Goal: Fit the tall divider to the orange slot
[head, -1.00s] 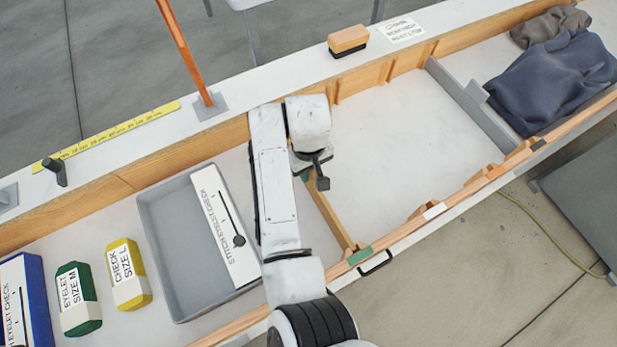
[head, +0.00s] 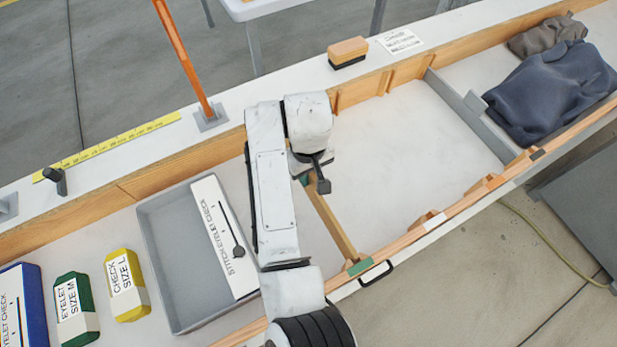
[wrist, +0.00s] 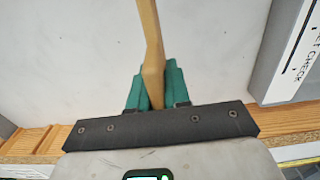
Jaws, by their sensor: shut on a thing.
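A wooden divider (head: 334,224) lies across the long bench trough, its near end at the green mark (head: 360,267) on the front rail. My gripper (head: 304,179) is at its far part; my arm hides that end in the head view. In the wrist view the teal fingers (wrist: 152,88) are shut on the divider (wrist: 150,40), one on each side. I cannot tell whether its ends sit in slots. Wooden slot blocks line both rails (head: 395,72). The front rail also bears a white mark (head: 434,219) and a dark mark (head: 537,154).
A grey tray (head: 165,235) with a stitch-check card lies left of my arm. A grey divider (head: 465,112) and dark cloth (head: 550,92) are at right. An orange post (head: 183,60) and a brush (head: 348,52) stand on the back ledge. The trough between is clear.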

